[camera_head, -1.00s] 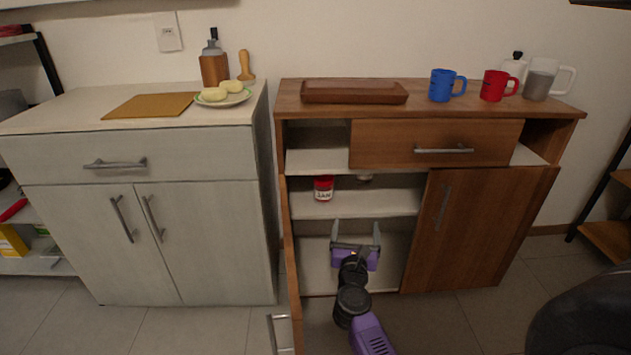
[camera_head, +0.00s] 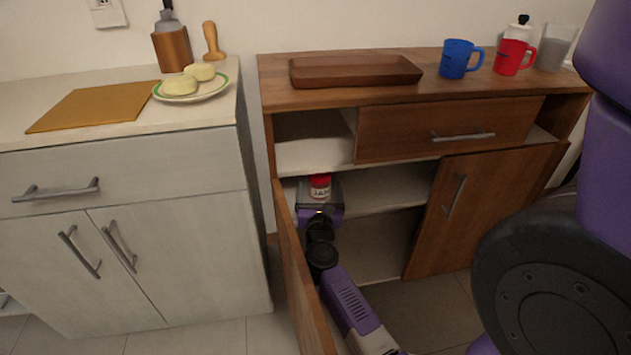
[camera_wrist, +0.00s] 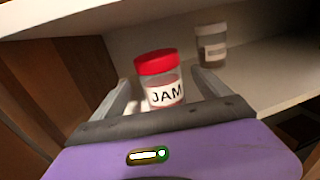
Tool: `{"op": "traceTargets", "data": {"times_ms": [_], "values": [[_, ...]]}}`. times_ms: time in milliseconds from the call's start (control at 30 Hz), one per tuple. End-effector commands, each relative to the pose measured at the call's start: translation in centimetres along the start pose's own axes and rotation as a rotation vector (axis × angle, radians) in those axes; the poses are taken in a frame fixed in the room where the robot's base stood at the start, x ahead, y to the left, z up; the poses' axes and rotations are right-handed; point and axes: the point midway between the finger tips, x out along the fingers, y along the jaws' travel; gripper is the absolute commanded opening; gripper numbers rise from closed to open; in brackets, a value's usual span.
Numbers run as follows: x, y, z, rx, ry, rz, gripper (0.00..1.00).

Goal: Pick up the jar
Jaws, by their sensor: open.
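The jam jar (camera_wrist: 160,82) has a red lid and a white JAM label, and stands upright on the cabinet's middle shelf. In the head view the jar (camera_head: 320,186) shows just beyond my gripper (camera_head: 319,198). In the wrist view my gripper (camera_wrist: 164,98) is open, with one finger on each side of the jar. Whether either finger touches it I cannot tell. The jar's lower part is partly hidden by the gripper body in the wrist view.
A second jar (camera_wrist: 211,46) with a pale lid stands behind and right on the shelf (camera_wrist: 262,78). The open left cabinet door (camera_head: 296,270) is close beside my arm. A tray (camera_head: 355,71) and mugs sit on top.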

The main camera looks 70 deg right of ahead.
Motion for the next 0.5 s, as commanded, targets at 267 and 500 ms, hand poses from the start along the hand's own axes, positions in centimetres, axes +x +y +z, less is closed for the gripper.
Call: {"op": "traceTargets", "data": {"times_ms": [267,500], "values": [[3.0,-0.1,-0.3,0.001,-0.002,-0.002,0.87],[6.3,0.0,-0.4,0.003,-0.002,-0.001,0.87]]}}
